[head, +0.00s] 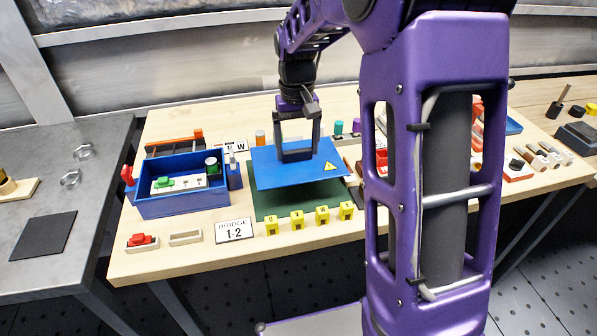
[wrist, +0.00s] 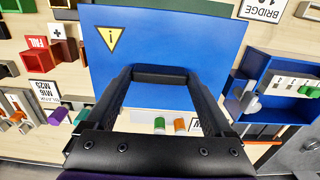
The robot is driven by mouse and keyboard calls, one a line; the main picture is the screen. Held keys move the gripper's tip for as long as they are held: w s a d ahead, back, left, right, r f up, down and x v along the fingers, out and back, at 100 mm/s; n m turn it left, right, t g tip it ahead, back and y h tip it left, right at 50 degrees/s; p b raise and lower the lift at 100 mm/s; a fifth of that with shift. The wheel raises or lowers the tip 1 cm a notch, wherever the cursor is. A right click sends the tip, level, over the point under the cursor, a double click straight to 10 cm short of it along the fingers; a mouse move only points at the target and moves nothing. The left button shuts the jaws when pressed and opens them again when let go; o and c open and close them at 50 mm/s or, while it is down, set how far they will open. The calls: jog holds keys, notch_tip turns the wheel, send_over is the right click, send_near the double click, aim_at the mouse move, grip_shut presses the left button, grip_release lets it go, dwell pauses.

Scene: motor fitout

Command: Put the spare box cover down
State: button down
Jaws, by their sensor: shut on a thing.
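The spare box cover (head: 276,176) is a flat blue plate with a yellow warning triangle. It also shows in the wrist view (wrist: 185,42). My gripper (head: 297,153) points down over it and is shut on a dark handle at the middle of the plate, between the fingers in the wrist view (wrist: 160,76). The cover looks about level over a dark green mat (head: 265,207), hiding most of it. A gap seems to lie between them, but I cannot tell how high. The blue open box (head: 185,206) stands to the left, with a terminal strip inside.
Several yellow lettered blocks (head: 297,220) line the mat's front edge. A "BRIDGE 1-2" card (head: 234,230) and a red-topped part (head: 142,241) lie at the front left. Coloured cylinders (head: 338,128) stand behind the cover. My arm hides part of the bench's right side.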

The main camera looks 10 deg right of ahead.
aim_at(297, 160)
jog(key=shift+f+b, duration=0.45)
jog(key=shift+f, duration=2.65)
jog(key=shift+f, duration=0.1)
jog(key=shift+f, duration=0.1)
grip_release()
notch_tip(297, 160, up, 12)
jog(key=shift+r+p, duration=0.2)
jog(key=shift+p, duration=0.85)
